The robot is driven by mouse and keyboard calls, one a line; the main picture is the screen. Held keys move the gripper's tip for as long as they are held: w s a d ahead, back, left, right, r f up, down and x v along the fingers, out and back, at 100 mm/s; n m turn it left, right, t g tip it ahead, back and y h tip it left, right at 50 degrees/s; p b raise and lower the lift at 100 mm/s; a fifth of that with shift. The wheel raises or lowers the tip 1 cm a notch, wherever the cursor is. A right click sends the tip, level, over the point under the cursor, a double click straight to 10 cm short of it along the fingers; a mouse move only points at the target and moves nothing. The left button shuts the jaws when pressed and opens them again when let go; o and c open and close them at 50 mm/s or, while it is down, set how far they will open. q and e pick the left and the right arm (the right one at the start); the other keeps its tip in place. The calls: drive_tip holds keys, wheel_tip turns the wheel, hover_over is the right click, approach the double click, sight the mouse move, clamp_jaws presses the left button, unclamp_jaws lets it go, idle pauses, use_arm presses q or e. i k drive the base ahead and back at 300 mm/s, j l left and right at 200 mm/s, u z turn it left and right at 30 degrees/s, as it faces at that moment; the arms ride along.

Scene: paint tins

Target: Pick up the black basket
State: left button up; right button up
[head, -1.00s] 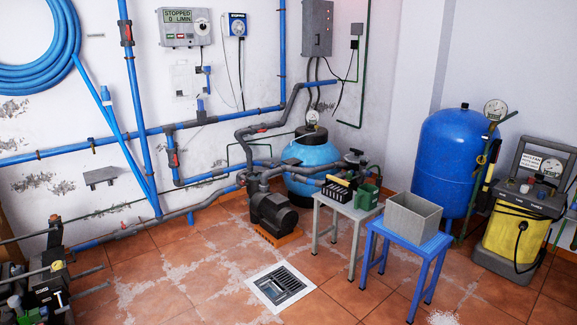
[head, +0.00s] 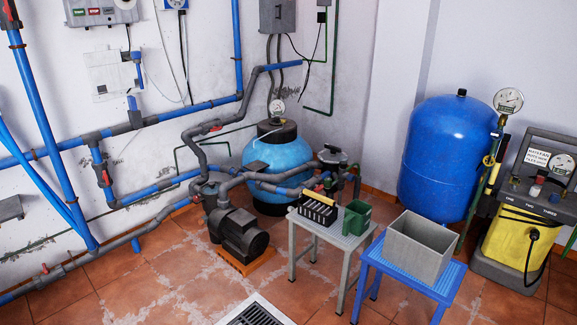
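The black basket (head: 317,211) stands upright on the left part of a small grey table (head: 331,228), in the middle of the head view. It looks like an open black holder with upright slots along its front. A small yellowish piece shows at its back edge; I cannot tell whether it belongs to the basket. A green container (head: 357,217) stands just to its right on the same table. Neither of my grippers shows in the head view.
A blue table (head: 444,276) with a grey bin (head: 420,247) stands right of the grey table. Pipes and a blue tank (head: 272,172) stand behind. Tiled floor in front is clear around a drain (head: 255,312).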

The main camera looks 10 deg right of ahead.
sight(322, 210)
drive_tip(key=i+j+z, duration=0.15)
drive_tip(key=i+z, duration=0.3)
drive_tip(key=i+j+z, duration=1.5)
drive_tip(key=j+z, duration=0.2)
drive_tip(key=j, duration=0.25)
